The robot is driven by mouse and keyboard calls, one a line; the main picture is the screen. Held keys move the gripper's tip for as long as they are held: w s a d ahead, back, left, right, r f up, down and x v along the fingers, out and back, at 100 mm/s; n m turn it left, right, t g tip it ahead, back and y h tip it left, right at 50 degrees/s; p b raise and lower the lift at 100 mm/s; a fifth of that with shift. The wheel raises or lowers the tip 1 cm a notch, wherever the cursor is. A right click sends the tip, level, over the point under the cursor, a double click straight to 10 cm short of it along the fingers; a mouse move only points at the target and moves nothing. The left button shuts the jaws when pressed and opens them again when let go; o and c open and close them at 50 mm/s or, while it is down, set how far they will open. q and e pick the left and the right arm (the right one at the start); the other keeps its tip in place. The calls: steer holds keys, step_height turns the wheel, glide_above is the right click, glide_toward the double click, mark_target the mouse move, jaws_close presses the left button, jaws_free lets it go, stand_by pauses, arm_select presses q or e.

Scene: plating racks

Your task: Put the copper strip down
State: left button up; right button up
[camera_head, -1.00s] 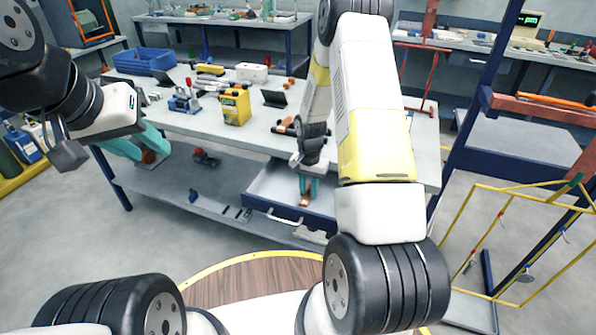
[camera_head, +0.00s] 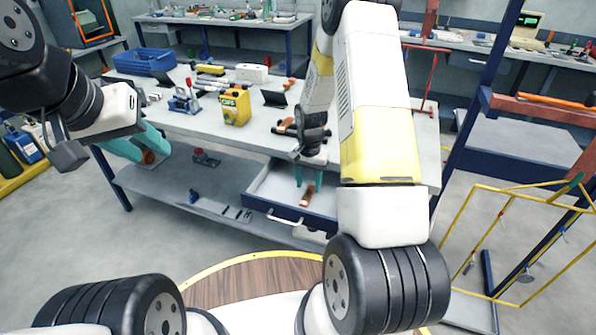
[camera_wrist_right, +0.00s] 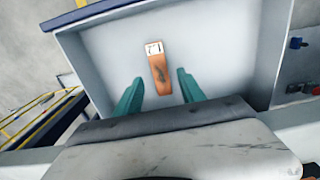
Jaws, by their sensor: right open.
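The copper strip (camera_wrist_right: 160,74), with a white label at one end, lies in the open drawer (camera_wrist_right: 223,58) in the right wrist view. In the head view the strip (camera_head: 307,196) shows near the front of the drawer (camera_head: 276,191). My right gripper (camera_wrist_right: 161,95) is open, with its teal fingers apart on both sides of the strip and not touching it. In the head view my right gripper (camera_head: 308,178) is over the drawer. My left gripper (camera_head: 146,154) is at the left, with a brown piece showing at its fingertips; whether it grips that piece is unclear.
The workbench (camera_head: 215,130) holds a yellow box (camera_head: 235,107), a blue bin (camera_head: 145,60) and small tools. A lower shelf (camera_head: 185,188) carries a few small items. A yellow frame rack (camera_head: 490,240) stands at the right.

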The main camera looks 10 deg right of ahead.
step_height(320, 180, up, 9)
step_height(320, 180, up, 11)
steer(key=n+t, duration=0.2)
glide_above(308, 195)
steer(key=s+a, duration=0.1)
steer(key=s, duration=0.2)
steer(key=s+a+r+n+t+y, duration=0.1)
steer(key=s+a+r+n+t, duration=0.1)
steer(key=s+r, duration=0.5)
steer(key=s+a+r+n+t+y, duration=0.1)
steer(key=s+a+r+n+t, duration=0.1)
steer(key=s+r, duration=0.6)
steer(key=s+n, duration=0.1)
steer(key=s, duration=0.4)
steer(key=shift+s+a+r, duration=0.15)
steer(key=shift+s+r, duration=0.1)
steer(key=shift+r, duration=0.05)
